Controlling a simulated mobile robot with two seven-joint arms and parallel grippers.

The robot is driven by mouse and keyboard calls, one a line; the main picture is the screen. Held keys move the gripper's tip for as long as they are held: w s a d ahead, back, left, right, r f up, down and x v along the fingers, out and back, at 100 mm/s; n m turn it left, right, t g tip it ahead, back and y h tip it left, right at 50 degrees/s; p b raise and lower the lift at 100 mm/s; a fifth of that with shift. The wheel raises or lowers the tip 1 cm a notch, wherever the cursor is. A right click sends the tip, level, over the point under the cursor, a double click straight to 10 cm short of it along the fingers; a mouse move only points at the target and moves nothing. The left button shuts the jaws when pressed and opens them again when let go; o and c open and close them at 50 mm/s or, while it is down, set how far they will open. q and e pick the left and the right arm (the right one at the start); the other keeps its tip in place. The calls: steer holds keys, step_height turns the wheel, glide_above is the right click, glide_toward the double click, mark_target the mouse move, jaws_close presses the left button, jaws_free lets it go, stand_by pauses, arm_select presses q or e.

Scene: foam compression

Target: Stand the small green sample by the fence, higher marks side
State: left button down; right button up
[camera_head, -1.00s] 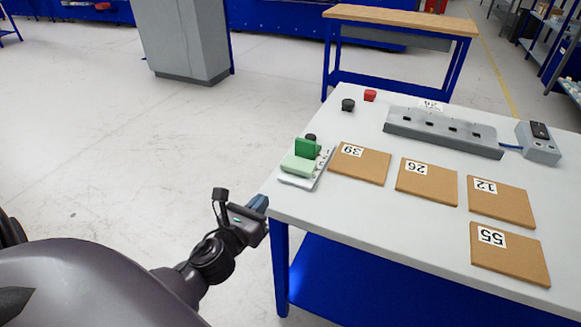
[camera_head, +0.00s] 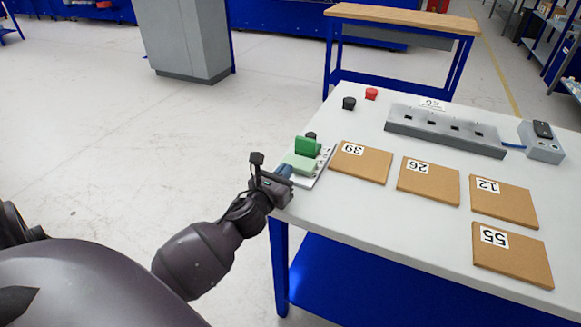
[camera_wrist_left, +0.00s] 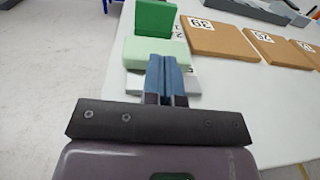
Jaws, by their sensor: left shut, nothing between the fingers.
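A light grey plate (camera_head: 322,166) with marks along its right side lies at the table's near left corner. A pale green block (camera_head: 299,163) lies flat on it; it also shows in the left wrist view (camera_wrist_left: 156,50). A dark green block (camera_head: 307,147) stands upright just behind the pale one, and shows at the top of the left wrist view (camera_wrist_left: 155,17). I cannot tell which part is the fence. My left gripper (camera_head: 287,172) is shut and empty, its blue fingertips (camera_wrist_left: 167,72) at the near side of the pale block; contact is unclear. My right gripper is out of view.
A grey slotted bar (camera_head: 445,131), a control box (camera_head: 541,144) and dark and red knobs (camera_head: 371,94) stand behind. The front middle is clear.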

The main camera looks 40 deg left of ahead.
mark_target(294, 161)
arm_select(q)
steer(key=shift+w+a, duration=0.2)
steer(key=shift+w, duration=1.05)
steer(key=shift+w+a, duration=0.15)
steer(key=shift+w, duration=0.85)
steer(key=shift+s, duration=0.15)
